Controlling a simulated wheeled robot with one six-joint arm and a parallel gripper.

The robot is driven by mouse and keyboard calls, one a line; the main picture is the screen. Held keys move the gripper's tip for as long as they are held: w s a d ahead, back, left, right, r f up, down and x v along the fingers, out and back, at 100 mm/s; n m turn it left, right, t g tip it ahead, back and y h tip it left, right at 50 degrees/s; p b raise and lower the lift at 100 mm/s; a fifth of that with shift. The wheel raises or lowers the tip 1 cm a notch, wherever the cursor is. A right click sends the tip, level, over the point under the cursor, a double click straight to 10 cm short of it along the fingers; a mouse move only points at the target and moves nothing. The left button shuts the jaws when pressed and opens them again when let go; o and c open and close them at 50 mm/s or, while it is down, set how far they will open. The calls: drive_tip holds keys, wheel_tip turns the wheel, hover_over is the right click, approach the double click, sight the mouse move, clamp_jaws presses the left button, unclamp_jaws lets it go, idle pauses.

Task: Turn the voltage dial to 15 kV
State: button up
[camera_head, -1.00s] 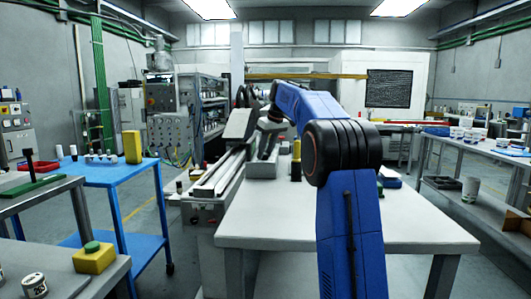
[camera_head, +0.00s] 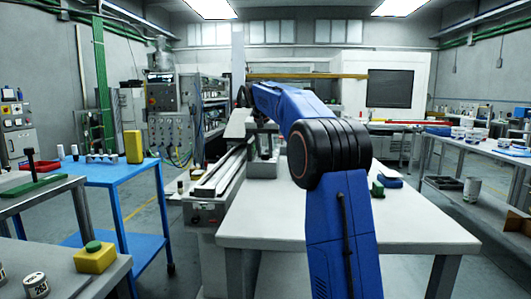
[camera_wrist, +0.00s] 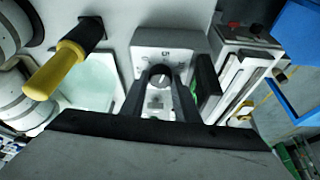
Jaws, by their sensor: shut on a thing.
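The voltage dial (camera_wrist: 160,80) is a dark round knob with a white pointer mark on a light grey box (camera_wrist: 165,38) in the wrist view. Small scale numbers show on the face, with what looks like 15 near the middle above the knob. My gripper (camera_wrist: 159,74) is shut on the dial, with one dark finger on each side of it. The pointer's exact reading is too small to tell. In the head view the grey box (camera_head: 262,169) stands on the white table, and my arm hides most of the dial area.
A yellow-handled tool (camera_wrist: 58,68) stands left of the box in the wrist view. A long rail machine (camera_head: 222,172) lies left of the box in the head view. A green and blue item (camera_head: 388,180) sits on the table's right. The table's front (camera_head: 270,225) is clear.

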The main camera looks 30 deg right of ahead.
drive_tip(key=m+g, duration=0.1)
drive_tip(key=m, duration=0.2)
drive_tip(key=m+g+h, duration=0.1)
drive_tip(key=m, duration=0.3)
drive_tip(key=shift+w+a+g, duration=0.15)
drive_tip(key=shift+w+g, duration=0.05)
drive_tip(key=shift+g, duration=0.1)
drive_tip(key=m+g, duration=0.1)
drive_tip(key=m, duration=0.3)
drive_tip(key=shift+w+h, duration=0.1)
drive_tip(key=shift+h, duration=0.2)
drive_tip(key=shift+m+g, duration=0.9)
drive_tip(key=shift+m, duration=1.2)
drive_tip(key=o, duration=1)
